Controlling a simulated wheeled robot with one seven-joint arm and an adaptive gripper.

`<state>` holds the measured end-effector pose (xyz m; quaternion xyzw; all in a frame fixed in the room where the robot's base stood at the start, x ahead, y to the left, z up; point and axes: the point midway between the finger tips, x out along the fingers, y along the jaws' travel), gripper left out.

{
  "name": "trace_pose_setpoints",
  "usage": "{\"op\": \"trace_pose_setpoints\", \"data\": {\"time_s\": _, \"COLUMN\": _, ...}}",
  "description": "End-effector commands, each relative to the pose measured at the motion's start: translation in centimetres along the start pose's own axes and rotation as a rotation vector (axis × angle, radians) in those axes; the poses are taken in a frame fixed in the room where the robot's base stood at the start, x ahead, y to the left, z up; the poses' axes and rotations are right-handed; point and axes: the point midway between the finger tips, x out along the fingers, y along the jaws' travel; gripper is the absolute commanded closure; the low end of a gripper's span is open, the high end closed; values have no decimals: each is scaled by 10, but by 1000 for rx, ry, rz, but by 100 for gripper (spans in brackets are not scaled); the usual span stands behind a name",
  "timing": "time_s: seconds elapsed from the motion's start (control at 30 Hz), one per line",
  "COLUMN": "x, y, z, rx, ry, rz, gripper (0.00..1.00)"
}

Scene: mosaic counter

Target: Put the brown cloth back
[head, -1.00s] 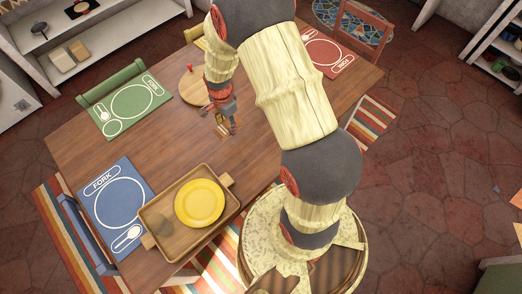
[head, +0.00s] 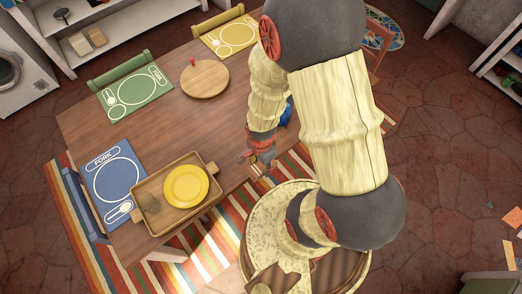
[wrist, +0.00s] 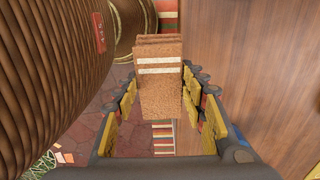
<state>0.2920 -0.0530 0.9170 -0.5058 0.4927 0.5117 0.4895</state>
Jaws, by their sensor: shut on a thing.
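The brown cloth (wrist: 160,85) is a folded, speckled brown bundle with white stripes, seen in the wrist view between the two fingers. My gripper (wrist: 160,100) is shut on it, with a finger on each side. In the head view my gripper (head: 262,168) is at the table's near edge, to the right of the wooden tray. There the cloth is too small and too close to the fingers to make out clearly.
The wooden table (head: 140,146) carries a wooden tray (head: 141,185) with a yellow plate (head: 186,186), a round board (head: 205,79), and blue (head: 118,187), green (head: 134,92) and yellow (head: 230,38) placemats. The table's middle is clear. A striped rug (head: 203,246) lies below.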

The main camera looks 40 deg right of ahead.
Motion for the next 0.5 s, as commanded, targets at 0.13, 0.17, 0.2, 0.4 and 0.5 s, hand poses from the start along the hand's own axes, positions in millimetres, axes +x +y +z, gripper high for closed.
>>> {"op": "trace_pose_setpoints", "data": {"time_s": 0.13, "x": 11, "y": -24, "z": -13, "rx": 4, "ry": 3, "rz": -11, "gripper": 82}}
{"op": "trace_pose_setpoints", "data": {"time_s": 0.17, "x": 14, "y": -30, "z": -16, "rx": 4, "ry": 3, "rz": -11, "gripper": 82}}
{"op": "trace_pose_setpoints", "data": {"time_s": 0.2, "x": 18, "y": -37, "z": -21, "rx": 4, "ry": 2, "rz": -10, "gripper": 82}}
{"op": "trace_pose_setpoints", "data": {"time_s": 0.4, "x": 37, "y": -76, "z": -44, "rx": 3, "ry": 2, "rz": -10, "gripper": 82}}
{"op": "trace_pose_setpoints", "data": {"time_s": 0.5, "x": 54, "y": -90, "z": -52, "rx": 3, "ry": 1, "rz": -8, "gripper": 82}}
